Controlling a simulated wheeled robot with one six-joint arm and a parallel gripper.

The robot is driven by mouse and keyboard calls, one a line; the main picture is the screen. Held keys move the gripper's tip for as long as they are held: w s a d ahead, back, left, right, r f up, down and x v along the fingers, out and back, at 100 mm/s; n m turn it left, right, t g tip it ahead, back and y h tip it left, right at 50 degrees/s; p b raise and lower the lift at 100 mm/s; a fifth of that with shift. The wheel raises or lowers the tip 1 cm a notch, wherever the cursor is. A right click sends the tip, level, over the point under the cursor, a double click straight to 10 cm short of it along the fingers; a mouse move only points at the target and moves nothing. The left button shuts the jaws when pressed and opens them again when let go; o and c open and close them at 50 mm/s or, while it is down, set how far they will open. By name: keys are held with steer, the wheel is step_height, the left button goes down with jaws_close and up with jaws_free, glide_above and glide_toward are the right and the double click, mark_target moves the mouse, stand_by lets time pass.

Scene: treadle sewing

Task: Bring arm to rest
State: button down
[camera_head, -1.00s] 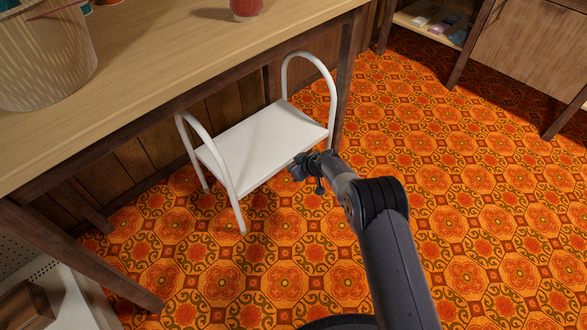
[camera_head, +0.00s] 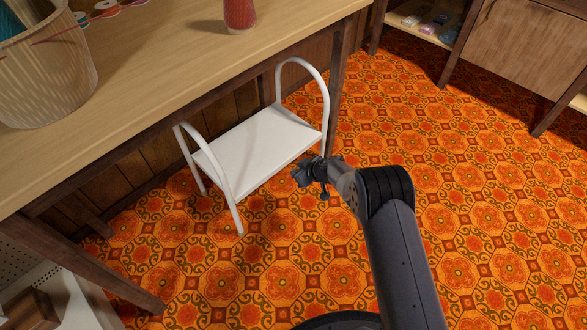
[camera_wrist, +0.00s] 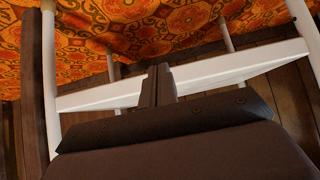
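My gripper (camera_head: 303,172) is at the end of my arm, in front of the right end of a white step stool or stand with two looped handles (camera_head: 258,148). In the head view it is small and dark, and I cannot make out its fingers there. In the wrist view, the gripper's two dark fingers (camera_wrist: 157,86) are together with no visible gap and nothing seen between them. The white stool's frame (camera_wrist: 232,68) shows beyond them. I cannot tell whether the gripper touches the stool.
A wooden table (camera_head: 180,62) stands above and behind the stool. It bears a ribbed basket (camera_head: 45,70), a red cone (camera_head: 239,14) and several spools (camera_head: 106,8). A wooden cabinet (camera_head: 517,45) stands at the back right. The patterned orange floor (camera_head: 460,190) is clear on the right.

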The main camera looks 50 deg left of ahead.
steer(key=shift+f, duration=0.1)
steer(key=shift+b+x, duration=1.2)
steer(key=shift+x, duration=0.2)
steer(key=shift+a, duration=0.1)
